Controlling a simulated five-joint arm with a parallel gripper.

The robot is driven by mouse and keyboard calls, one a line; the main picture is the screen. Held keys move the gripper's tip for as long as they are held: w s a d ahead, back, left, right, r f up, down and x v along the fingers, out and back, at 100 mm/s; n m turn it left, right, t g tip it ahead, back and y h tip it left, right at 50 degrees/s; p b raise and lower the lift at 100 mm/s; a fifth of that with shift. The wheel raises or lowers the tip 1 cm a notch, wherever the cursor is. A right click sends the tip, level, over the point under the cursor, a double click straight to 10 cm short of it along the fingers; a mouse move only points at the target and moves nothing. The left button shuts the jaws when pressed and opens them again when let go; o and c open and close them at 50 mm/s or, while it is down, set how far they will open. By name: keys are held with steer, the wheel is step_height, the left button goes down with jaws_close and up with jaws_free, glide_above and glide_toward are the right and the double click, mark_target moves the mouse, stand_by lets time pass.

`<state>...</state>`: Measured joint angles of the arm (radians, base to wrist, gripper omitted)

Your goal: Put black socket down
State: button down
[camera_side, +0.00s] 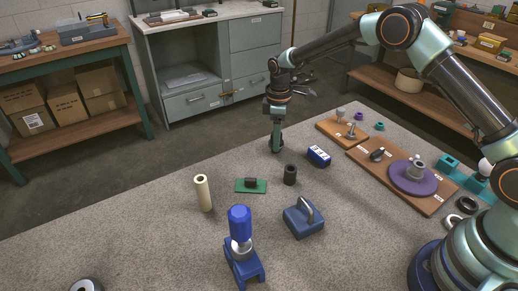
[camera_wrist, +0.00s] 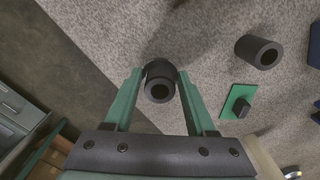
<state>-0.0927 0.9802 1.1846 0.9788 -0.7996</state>
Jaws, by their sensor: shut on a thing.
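My gripper (camera_wrist: 159,76) is shut on the black socket (camera_wrist: 160,90), with one green finger on each side of it. The socket is a dark, hollow cylinder with its open end toward the wrist camera. In the side view my gripper (camera_side: 276,137) points down near the far edge of the grey table (camera_side: 130,235), with the black socket (camera_side: 275,147) low at its tip. I cannot tell whether the socket touches the table. The fingers partly hide it there.
A second dark hollow cylinder (camera_side: 290,174) stands nearby, beside a green plate with a black block (camera_side: 251,185). The table's front left is mostly clear.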

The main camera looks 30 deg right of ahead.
steer(key=shift+f, duration=0.25)
steer(key=shift+c, duration=1.1)
jaws_free()
steer(key=shift+r, duration=0.1)
steer(key=s+d+r+m+t, duration=0.1)
steer(key=s+r, duration=0.1)
steer(key=r, duration=0.8)
steer(key=s+d+r+m, duration=0.1)
steer(key=s+r, duration=0.1)
steer(key=r, duration=0.7)
steer(key=s+d+r+m+t, duration=0.1)
steer(key=s+m, duration=0.3)
steer(key=s, duration=0.5)
steer(key=s+d+r+m+t, duration=0.1)
steer(key=s+r+m+t, duration=0.2)
steer(key=s, duration=0.7)
steer(key=shift+s+d+r+m, duration=0.15)
steer(key=shift+d+r+m, duration=0.15)
steer(key=shift+d+m, duration=0.1)
steer(key=shift+o, duration=0.5)
steer(key=shift+s+f+t, duration=0.3)
steer(key=shift+s+f, duration=0.1)
steer(key=shift+s, duration=0.1)
